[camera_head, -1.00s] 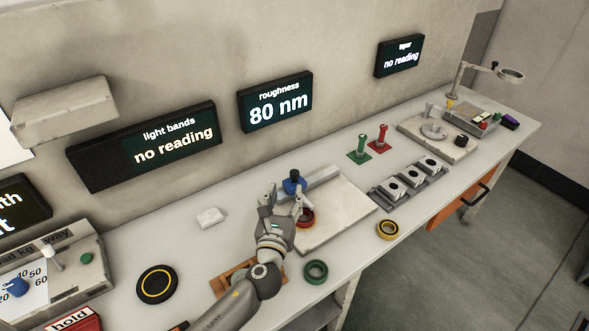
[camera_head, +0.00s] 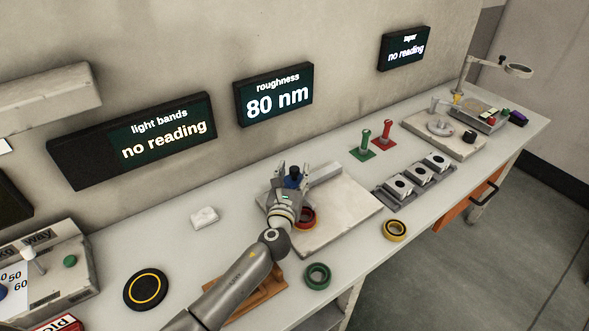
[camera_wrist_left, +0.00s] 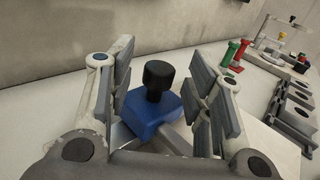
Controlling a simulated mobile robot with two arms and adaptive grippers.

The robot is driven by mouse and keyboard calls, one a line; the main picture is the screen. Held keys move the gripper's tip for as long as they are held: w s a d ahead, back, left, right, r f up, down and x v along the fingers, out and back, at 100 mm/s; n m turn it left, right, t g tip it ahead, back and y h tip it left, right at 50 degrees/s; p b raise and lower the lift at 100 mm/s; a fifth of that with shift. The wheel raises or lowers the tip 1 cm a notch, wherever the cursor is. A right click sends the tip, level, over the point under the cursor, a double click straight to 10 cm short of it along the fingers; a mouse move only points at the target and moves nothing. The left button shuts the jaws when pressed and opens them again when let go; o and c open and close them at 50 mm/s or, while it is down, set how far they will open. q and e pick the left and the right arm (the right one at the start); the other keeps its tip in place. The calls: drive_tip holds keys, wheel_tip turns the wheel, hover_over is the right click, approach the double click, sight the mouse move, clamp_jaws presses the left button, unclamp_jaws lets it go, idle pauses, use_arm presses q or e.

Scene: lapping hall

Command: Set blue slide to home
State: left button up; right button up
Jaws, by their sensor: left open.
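The blue slide (camera_wrist_left: 152,112) has a black knob (camera_wrist_left: 158,78) on top and sits on a grey rail at the back of a pale plate. In the head view the slide (camera_head: 292,182) is at the rail's left end, partly hidden by my gripper. My left gripper (camera_head: 291,170) is open, with its fingers on either side of the slide and knob. In the left wrist view the fingers (camera_wrist_left: 160,88) stand apart from the knob, with gaps on both sides. The rail (camera_head: 325,172) runs right from the slide. My right gripper is not in view.
A red ring (camera_head: 307,217) lies on the plate (camera_head: 345,212) beside my wrist. A green ring (camera_head: 317,276) and a yellow ring (camera_head: 395,230) lie near the front edge. A white block (camera_head: 204,217) lies left. Green (camera_head: 364,144) and red (camera_head: 384,133) posts stand behind right.

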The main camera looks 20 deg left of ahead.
use_arm(q)
drive_tip(key=shift+w+a, duration=0.15)
drive_tip(key=shift+w, duration=0.95)
drive_tip(key=shift+c, duration=0.5)
clamp_jaws()
